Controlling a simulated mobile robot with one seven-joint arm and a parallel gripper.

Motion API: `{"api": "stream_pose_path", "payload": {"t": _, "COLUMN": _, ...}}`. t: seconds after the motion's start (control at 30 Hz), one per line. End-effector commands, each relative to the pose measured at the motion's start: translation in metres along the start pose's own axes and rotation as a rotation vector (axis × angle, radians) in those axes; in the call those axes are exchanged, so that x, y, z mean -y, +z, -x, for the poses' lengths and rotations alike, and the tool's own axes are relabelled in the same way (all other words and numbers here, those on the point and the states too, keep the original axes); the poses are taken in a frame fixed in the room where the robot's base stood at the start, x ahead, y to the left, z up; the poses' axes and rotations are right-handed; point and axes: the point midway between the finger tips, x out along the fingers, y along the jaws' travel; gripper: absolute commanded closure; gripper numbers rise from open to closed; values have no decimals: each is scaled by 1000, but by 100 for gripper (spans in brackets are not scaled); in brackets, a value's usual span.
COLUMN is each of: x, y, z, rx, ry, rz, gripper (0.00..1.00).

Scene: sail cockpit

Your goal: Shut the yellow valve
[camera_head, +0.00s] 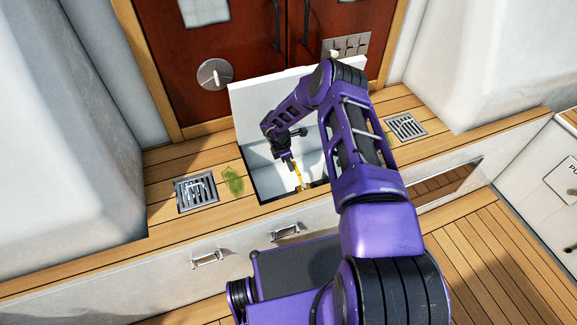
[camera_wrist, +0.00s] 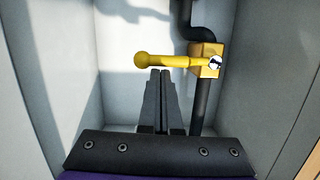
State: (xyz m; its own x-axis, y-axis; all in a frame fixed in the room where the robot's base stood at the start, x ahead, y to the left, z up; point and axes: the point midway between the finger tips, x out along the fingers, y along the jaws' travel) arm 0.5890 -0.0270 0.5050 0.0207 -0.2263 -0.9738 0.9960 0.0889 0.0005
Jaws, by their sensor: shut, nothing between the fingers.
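The yellow valve has a boxy body (camera_wrist: 205,60) on a black pipe and a yellow lever (camera_wrist: 165,60) with a round knob at its left end. In the wrist view the lever lies level across the picture, crosswise to the upright pipe. In the head view a yellow piece of the valve (camera_head: 299,174) shows inside the open locker. My gripper (camera_wrist: 160,72) is shut and empty, its fingertips just below the middle of the lever in the picture. I cannot tell whether they touch it. In the head view my gripper (camera_head: 290,158) reaches down into the locker, its tips hard to make out.
The white locker lid (camera_head: 262,92) stands raised behind the opening. Pale locker walls (camera_wrist: 120,70) close in around my gripper. The black pipe (camera_wrist: 203,105) runs upright beside it. Metal drain grates (camera_head: 196,194) and a green patch (camera_head: 233,181) lie on the wooden bench.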

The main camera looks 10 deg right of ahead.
Motion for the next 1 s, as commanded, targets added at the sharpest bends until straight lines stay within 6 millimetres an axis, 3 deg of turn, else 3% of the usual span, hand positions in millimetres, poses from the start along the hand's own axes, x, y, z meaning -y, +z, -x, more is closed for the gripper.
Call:
{"api": "stream_pose_path", "payload": {"t": 0.57, "x": 0, "y": 1, "z": 4, "rx": 0, "ry": -1, "rz": -4, "gripper": 100}}
{"api": "stream_pose_path", "payload": {"t": 0.77, "x": -1, "y": 1, "z": 38, "rx": 1, "ry": 1, "rz": -2, "gripper": 100}}
{"api": "stream_pose_path", "payload": {"t": 1.0, "x": -1, "y": 2, "z": 97, "rx": 1, "ry": 1, "rz": -4, "gripper": 100}}
